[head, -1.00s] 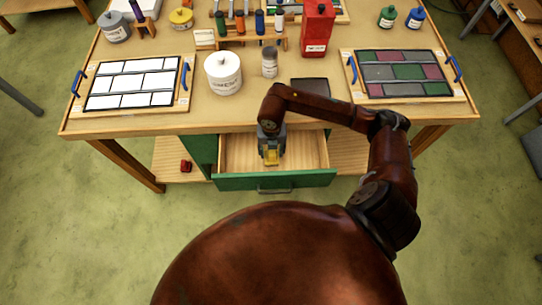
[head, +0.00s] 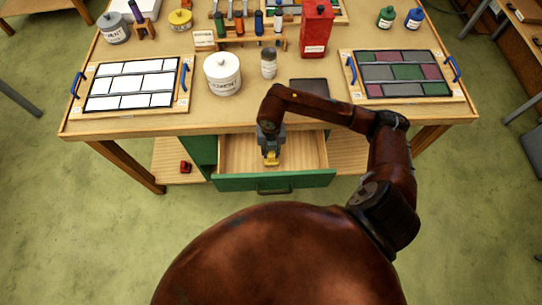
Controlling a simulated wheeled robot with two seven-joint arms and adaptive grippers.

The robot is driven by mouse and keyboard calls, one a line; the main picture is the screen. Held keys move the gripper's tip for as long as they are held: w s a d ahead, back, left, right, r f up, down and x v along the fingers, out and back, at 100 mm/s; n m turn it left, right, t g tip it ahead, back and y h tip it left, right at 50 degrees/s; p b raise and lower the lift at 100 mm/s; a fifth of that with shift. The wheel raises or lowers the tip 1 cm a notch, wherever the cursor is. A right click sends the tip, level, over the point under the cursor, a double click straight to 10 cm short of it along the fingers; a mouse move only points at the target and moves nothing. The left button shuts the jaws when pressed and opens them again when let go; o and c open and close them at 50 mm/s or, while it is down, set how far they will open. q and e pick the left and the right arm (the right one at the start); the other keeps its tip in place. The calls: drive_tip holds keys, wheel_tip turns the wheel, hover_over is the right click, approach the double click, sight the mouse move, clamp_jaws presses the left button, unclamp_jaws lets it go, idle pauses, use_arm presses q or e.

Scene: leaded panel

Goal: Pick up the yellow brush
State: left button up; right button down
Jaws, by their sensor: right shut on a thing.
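The yellow brush (head: 271,161) shows as a small yellow piece at the tips of my right gripper (head: 270,152), over the open drawer (head: 305,152) of the workbench. My right gripper points down and is shut on the brush. The gripper hides much of the brush, and I cannot tell whether the brush still touches the drawer floor. My left gripper is not in the head view.
The drawer's green front (head: 300,181) sticks out below the bench edge. A white cement tub (head: 222,78), a grey-capped bottle (head: 269,64), a dark pad (head: 309,87) and two leaded panels (head: 130,86) (head: 403,74) stand on the bench. A red object (head: 185,167) lies on the lower shelf.

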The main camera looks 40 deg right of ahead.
wheel_tip(320, 180, up, 10)
drive_tip(key=shift+r+p, duration=0.1)
drive_tip(key=shift+p, duration=0.75)
drive_tip(key=c, duration=2.3)
unclamp_jaws()
drive_tip(key=c, duration=0.4)
